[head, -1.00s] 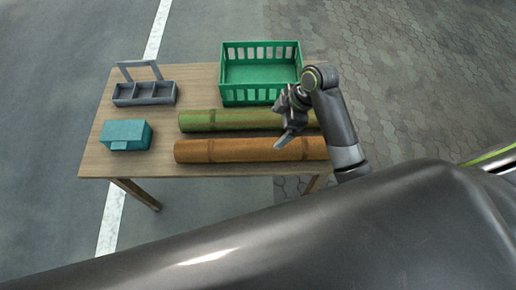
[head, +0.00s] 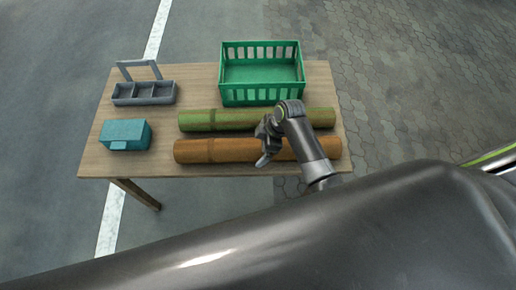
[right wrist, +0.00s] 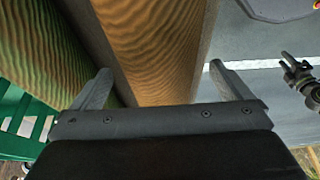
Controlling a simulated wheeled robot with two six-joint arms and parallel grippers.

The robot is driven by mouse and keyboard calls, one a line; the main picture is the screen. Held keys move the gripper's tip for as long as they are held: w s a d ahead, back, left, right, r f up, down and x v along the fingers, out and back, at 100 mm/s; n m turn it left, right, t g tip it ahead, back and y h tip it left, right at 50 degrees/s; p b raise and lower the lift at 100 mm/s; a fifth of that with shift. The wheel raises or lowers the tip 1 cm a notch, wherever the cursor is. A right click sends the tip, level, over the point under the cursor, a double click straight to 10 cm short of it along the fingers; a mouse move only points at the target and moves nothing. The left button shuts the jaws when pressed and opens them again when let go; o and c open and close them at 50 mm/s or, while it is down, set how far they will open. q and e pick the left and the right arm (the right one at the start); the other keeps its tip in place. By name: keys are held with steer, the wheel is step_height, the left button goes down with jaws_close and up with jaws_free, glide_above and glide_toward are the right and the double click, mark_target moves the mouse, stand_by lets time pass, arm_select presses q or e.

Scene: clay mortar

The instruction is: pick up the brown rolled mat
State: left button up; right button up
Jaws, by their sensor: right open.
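The brown rolled mat (head: 205,151) lies lengthwise along the table's near edge, in front of a green rolled mat (head: 200,120). My right gripper (head: 263,147) is over the middle of the brown mat in the head view and hides part of it. In the right wrist view the brown mat (right wrist: 155,45) runs between the two spread fingers, with no visible grip on it. The green mat (right wrist: 40,45) lies to its left, outside the fingers. A dark jointed part at the right edge of the wrist view looks like my left gripper (right wrist: 300,75); its jaws are unclear.
A green slatted crate (head: 262,96) stands behind the mats. A grey divided caddy with a handle (head: 144,99) and a teal box (head: 125,134) stand on the left of the wooden table (head: 165,170). The table's near edge is close to the brown mat.

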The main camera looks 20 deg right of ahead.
steer(key=shift+x, duration=1.35)
steer(key=shift+r, duration=0.1)
steer(key=c, duration=1.5)
